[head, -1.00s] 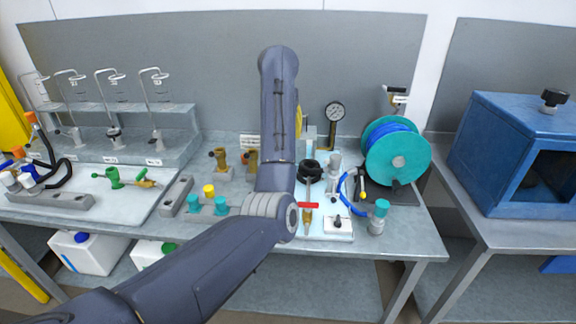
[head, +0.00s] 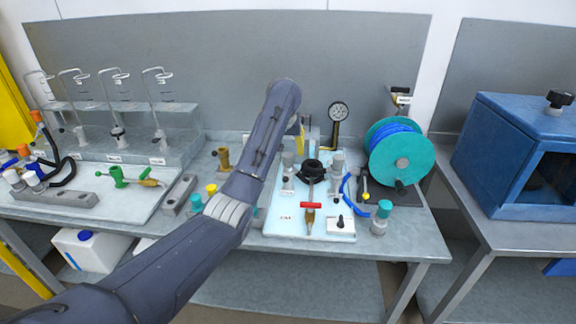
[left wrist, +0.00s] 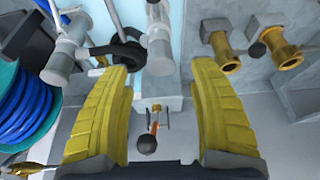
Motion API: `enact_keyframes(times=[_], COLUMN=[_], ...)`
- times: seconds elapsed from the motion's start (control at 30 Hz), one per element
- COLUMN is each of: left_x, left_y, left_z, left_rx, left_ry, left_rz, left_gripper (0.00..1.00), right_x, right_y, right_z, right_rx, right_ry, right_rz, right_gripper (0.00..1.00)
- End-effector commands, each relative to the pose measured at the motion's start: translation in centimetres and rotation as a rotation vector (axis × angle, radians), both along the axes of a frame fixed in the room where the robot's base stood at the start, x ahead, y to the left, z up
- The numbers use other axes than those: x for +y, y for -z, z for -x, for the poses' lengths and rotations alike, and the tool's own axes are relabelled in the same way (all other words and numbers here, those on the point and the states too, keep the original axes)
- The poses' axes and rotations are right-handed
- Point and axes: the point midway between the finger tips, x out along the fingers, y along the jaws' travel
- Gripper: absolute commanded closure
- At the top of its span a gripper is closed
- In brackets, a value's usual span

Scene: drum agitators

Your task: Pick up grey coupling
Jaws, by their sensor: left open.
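Two grey couplings stand upright on the pale board (head: 262,228). The left one (head: 288,160) is also in the left wrist view (left wrist: 160,48), and the right one (head: 337,160) appears there too (left wrist: 65,52). My left gripper (head: 298,126) is mostly hidden behind its own arm in the head view; a bit of yellow finger shows. In the left wrist view its two yellow fingers (left wrist: 160,75) are wide apart and empty. The left coupling appears between and beyond the fingertips, apart from them. My right gripper is not in view.
A black ring-shaped part (head: 311,171) stands between the two couplings. A teal reel with blue hose (head: 401,155) is to the right. Brass fittings (left wrist: 280,48) show to the right in the left wrist view. A pressure gauge (head: 338,112) stands at the back.

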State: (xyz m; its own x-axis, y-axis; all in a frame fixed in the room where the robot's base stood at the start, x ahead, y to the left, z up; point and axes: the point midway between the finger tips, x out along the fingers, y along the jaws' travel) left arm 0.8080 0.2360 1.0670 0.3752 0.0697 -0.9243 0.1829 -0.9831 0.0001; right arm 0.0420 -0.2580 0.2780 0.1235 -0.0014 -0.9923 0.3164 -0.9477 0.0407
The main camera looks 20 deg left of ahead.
Motion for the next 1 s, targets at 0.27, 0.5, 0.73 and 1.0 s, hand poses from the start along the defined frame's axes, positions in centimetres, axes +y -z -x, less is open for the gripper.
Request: enact_keyframes(times=[0.27, 0.5, 0.73, 1.0], left_x=[0.2, 0.3, 0.6, 0.7], left_y=[2.3, 3.1, 5.3, 7.3], left_z=[-1.0, -1.3, -2.2, -3.1], left_rx=[0.000, 0.000, 0.001, 0.000], left_ry=[0.001, 0.001, -0.001, 0.000], left_rz=[-0.001, -0.001, -0.003, -0.001], left_gripper=[0.39, 0.39, 0.39, 0.39], right_x=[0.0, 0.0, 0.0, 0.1], right_y=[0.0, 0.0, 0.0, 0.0], right_z=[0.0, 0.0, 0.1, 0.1], right_rx=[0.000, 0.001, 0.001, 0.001], right_ry=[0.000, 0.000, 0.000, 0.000], right_rz=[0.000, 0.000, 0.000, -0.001], right_gripper=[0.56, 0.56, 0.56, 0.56])
